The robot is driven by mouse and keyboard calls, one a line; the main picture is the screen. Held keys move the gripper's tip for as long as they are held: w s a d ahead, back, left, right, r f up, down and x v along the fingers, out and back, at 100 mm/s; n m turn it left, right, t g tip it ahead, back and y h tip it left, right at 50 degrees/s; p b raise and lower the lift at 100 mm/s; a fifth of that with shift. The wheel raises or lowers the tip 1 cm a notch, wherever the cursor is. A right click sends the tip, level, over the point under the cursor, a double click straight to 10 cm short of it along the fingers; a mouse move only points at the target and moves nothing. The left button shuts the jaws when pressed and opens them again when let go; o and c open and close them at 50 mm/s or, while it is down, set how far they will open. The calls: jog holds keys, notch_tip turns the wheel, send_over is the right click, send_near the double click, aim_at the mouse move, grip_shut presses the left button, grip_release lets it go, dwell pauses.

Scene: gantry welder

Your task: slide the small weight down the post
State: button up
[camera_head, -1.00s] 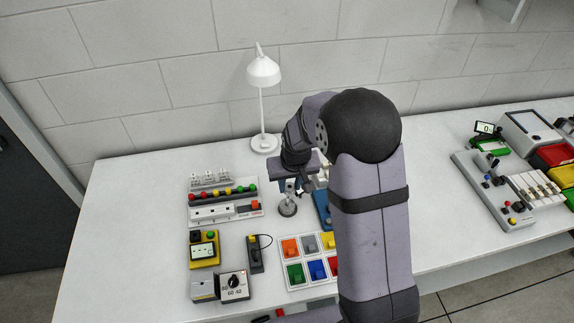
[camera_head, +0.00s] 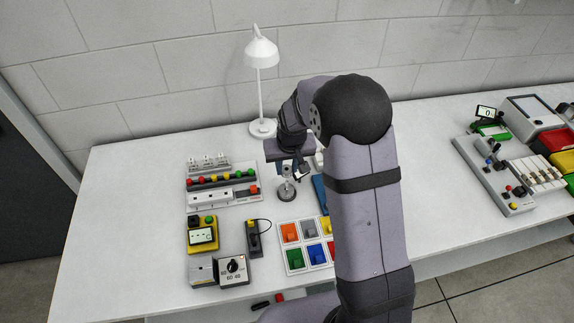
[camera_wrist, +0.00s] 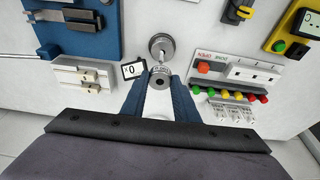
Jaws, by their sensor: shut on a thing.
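My gripper (camera_wrist: 160,94) is shut on the small weight (camera_wrist: 160,79), a grey metal piece with a dark hole in its top, held between the blue fingertips. The post's round grey base (camera_wrist: 161,43) stands on the bench just beyond the fingertips in the wrist view. A thin post part rises from the base toward the weight. I cannot tell whether the post passes through the weight's hole. In the head view, my gripper (camera_head: 292,170) is just above the post's base (camera_head: 287,195), and the weight is too small to make out clearly.
A small display reading 0 (camera_wrist: 133,70) is close left of the fingers in the wrist view. A blue board (camera_wrist: 80,38) lies left. A switch panel (camera_wrist: 240,72) and coloured knobs (camera_wrist: 228,93) lie right. A white lamp (camera_head: 262,128) stands behind.

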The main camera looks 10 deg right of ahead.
aim_at(287, 181)
jog(key=shift+f+b, duration=1)
jog(key=shift+f, duration=0.55)
jog(key=shift+f+b, duration=1.8)
jog(key=shift+f, duration=0.8)
jog(key=o, duration=1.2)
jog(key=shift+r, duration=0.15)
jog(key=shift+r, duration=0.45)
jog(key=shift+a+b+v, duration=0.2)
jog(key=shift+b+v, duration=0.75)
jog(key=shift+v, duration=2.15)
jog(key=shift+s, duration=0.15)
